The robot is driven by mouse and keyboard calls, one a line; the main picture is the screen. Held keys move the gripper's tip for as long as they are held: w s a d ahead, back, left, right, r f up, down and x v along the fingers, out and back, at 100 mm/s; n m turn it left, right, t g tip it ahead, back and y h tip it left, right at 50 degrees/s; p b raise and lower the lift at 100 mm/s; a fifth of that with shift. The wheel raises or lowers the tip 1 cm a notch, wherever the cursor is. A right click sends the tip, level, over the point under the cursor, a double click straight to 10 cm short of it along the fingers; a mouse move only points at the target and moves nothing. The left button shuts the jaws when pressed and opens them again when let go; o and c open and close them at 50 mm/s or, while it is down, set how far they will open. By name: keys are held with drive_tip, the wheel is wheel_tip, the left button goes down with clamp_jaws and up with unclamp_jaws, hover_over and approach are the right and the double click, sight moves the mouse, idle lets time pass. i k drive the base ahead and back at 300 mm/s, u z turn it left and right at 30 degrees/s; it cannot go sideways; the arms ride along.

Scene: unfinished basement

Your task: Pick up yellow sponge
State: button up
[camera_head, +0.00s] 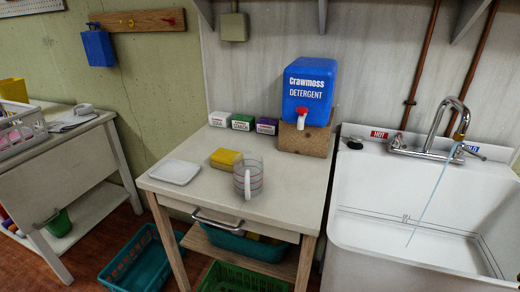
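The yellow sponge (224,158) lies flat on the white-topped table (205,183) in the middle of the head view. A clear measuring cup (249,177) stands just in front and to the right of it, close to its right end. A white square dish (175,172) lies to its left, nearer the table's left edge. My gripper is not in view.
A blue detergent jug (309,85) stands on a cork-like block (304,138) behind right. Several small boxes (243,122) line the wall. A white sink (420,205) with a faucet (437,130) is right. Baskets (143,262) sit on the floor. The table's front has some free room.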

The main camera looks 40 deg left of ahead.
sight(222, 159)
drive_tip(key=u, duration=1.95)
drive_tip(key=k, duration=0.5)
drive_tip(key=u, duration=1.05)
drive_tip(key=i, duration=0.65)
drive_tip(key=z, duration=1.55)
